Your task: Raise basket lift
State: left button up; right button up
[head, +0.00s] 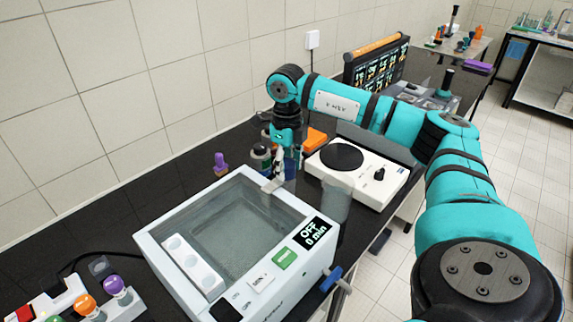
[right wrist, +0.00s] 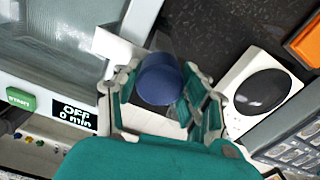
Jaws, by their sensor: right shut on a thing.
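The white bath (head: 165,235) stands on the black bench with its display reading "OFF 0 min". Its open tank (head: 240,222) looks grey inside; I cannot make out the basket's height. A white bracket (right wrist: 118,48) sits at the bath's far right rim, beside a blue cylindrical knob (right wrist: 160,80). My right gripper (head: 281,172) points down at that rim corner. In the right wrist view its fingers (right wrist: 160,92) stand on both sides of the blue knob and are shut on it. The fingers partly hide the knob. My left gripper is out of view.
A white hotplate stirrer (head: 365,180) stands right of the bath, with a clear beaker (head: 337,200) between them. A blue-handled valve (head: 330,278) sticks out at the bath's front right. A purple-topped item (head: 220,162) stands left.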

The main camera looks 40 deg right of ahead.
grip_shut()
notch_tip(320, 180, up, 9)
jog(key=p, duration=0.5)
jog(key=shift+w+r, duration=0.1)
jog(key=shift+r, duration=0.05)
jog(key=shift+w+d, duration=0.1)
jog(key=o, duration=0.7)
grip_release()
jog(key=o, duration=0.4)
notch_tip(320, 180, up, 12)
jog(key=shift+s, duration=0.2)
